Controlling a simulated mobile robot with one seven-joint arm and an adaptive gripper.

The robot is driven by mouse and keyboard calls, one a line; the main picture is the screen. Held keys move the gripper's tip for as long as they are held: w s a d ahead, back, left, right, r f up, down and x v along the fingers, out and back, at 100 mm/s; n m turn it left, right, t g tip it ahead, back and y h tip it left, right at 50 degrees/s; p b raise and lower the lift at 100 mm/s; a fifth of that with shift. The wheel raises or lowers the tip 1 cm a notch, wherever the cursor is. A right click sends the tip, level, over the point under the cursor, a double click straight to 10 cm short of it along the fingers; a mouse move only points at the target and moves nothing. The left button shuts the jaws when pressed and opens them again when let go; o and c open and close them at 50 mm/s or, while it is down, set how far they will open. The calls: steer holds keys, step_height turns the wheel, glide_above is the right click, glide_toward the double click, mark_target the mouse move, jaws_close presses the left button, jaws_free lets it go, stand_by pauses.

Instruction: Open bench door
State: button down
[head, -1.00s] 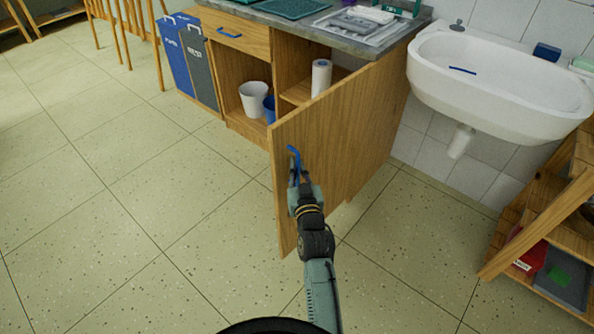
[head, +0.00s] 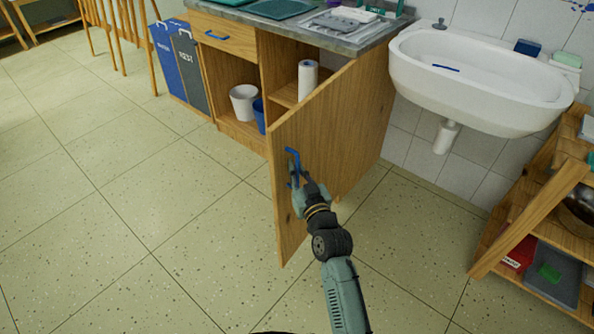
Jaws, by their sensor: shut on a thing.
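The wooden bench door (head: 322,150) stands swung wide open from the bench (head: 233,70), its free edge toward me. Its blue handle (head: 292,155) is on the door face near the free edge. My gripper (head: 297,180) is shut on the handle, reaching in from the lower right. The fingertips are small and partly hidden by the gripper body. Inside the open bench are a white bucket (head: 244,101), a blue container (head: 259,117) and a paper roll (head: 308,80) on a shelf.
A white sink (head: 480,80) hangs on the wall to the right. A wooden shelf rack (head: 525,215) stands at the lower right. Blue and grey bins (head: 168,62) stand left of the bench. The tiled floor (head: 130,210) at left is clear.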

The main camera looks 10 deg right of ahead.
steer(key=shift+a+f, duration=0.2)
steer(key=shift+a, duration=0.15)
steer(key=c, duration=1.9)
jaws_free()
steer(key=shift+c, duration=0.2)
steer(key=shift+o, duration=1.3)
steer(key=shift+d+r, duration=0.1)
steer(key=shift+d, duration=0.05)
